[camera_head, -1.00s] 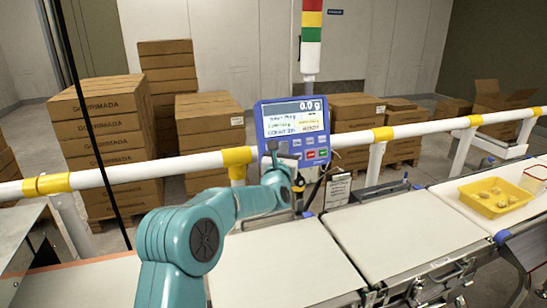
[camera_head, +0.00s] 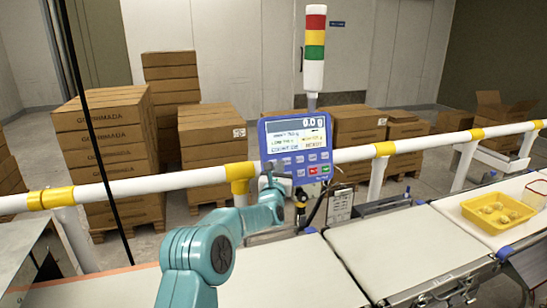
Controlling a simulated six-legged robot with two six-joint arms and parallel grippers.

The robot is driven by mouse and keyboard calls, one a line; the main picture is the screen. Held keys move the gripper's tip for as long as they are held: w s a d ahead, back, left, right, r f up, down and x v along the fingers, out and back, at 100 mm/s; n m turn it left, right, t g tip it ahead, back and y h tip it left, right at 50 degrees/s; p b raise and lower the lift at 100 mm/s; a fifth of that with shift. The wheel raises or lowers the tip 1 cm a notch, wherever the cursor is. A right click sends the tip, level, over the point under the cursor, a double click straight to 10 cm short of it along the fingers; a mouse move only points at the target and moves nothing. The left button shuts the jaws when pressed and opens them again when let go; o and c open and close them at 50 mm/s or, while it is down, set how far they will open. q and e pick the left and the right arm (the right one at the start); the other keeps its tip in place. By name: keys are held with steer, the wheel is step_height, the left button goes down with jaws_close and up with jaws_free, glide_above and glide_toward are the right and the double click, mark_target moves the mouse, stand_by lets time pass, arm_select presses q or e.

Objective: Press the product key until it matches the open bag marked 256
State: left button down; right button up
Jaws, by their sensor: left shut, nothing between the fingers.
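The blue checkweigher panel (camera_head: 296,148) stands behind the belt, its screen reading 0.0 g above a few small text lines, with small keys below, one red and one green. I cannot read the key labels. My left gripper (camera_head: 268,180) is shut and empty, at the lower left of the panel by its keys; I cannot tell whether it touches one. A yellow tray (camera_head: 468,209) with several pale pieces sits on the belt at the right. No bag marked 256 can be made out. My right gripper is out of view.
The white belt (camera_head: 390,247) runs across the front. A white rail (camera_head: 120,186) with yellow joints passes behind it. A signal tower (camera_head: 315,60) rises above the panel. Stacked cartons (camera_head: 107,137) stand beyond the rail. A clear container (camera_head: 537,192) is at the right edge.

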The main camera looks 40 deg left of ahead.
arm_select(q)
steer(key=w+a+b, duration=0.1)
steer(key=a+f+b, duration=0.1)
steer(key=a, duration=0.1)
steer(key=shift+w+f, duration=0.15)
steer(key=shift+w, duration=0.25)
steer(key=shift+s, duration=0.15)
stand_by(0.4)
stand_by(0.5)
stand_by(0.7)
